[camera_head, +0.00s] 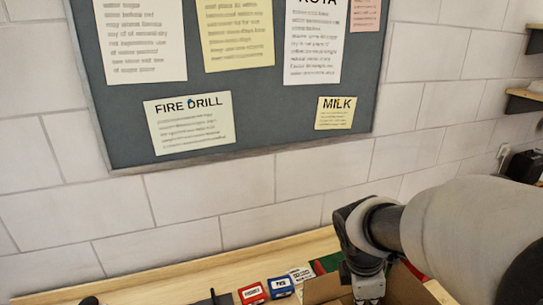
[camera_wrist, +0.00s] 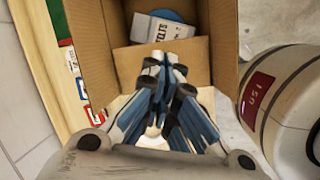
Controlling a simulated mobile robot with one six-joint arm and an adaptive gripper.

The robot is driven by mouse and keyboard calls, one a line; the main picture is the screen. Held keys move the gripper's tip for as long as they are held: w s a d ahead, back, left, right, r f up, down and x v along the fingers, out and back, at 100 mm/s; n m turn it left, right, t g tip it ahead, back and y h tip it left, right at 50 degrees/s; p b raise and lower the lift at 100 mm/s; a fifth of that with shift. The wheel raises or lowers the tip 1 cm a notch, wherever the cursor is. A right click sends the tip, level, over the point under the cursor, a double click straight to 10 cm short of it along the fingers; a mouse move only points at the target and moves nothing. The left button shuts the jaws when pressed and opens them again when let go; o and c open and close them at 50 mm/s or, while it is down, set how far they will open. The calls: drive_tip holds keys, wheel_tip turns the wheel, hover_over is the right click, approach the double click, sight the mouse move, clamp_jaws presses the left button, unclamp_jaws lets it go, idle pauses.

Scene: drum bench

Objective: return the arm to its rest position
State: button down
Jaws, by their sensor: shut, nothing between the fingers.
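My gripper (camera_wrist: 164,70) is shut and empty in the wrist view, its fingertips together over the open cardboard box (camera_wrist: 89,47). In the head view my gripper (camera_head: 368,285) is at the lower right, in front of the box (camera_head: 322,289), and its fingertips are hard to make out. My arm reaches in from the right edge.
The box holds a white labelled item (camera_wrist: 160,28) and a blue round thing (camera_wrist: 174,15). A white drum with a red label (camera_wrist: 260,93) stands right of the box. Red (camera_head: 252,294) and blue (camera_head: 280,287) labelled blocks sit on the wooden bench (camera_head: 215,274) below a noticeboard (camera_head: 275,108).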

drive_tip(key=s+a+f+m+t+y+b, duration=0.1)
drive_tip(key=s+a+m+b, duration=0.2)
drive_tip(key=s+m+b, duration=0.2)
drive_tip(key=s+a+f+m+t+y+b, duration=0.2)
drive_tip(key=s+a+m+b, duration=0.2)
drive_tip(key=s+m, duration=0.6)
drive_tip(key=shift+s+f+m+b, duration=0.25)
drive_tip(key=shift+s+m+b, duration=0.15)
drive_tip(key=shift+m+b, duration=0.4)
drive_tip(key=shift+d, duration=0.1)
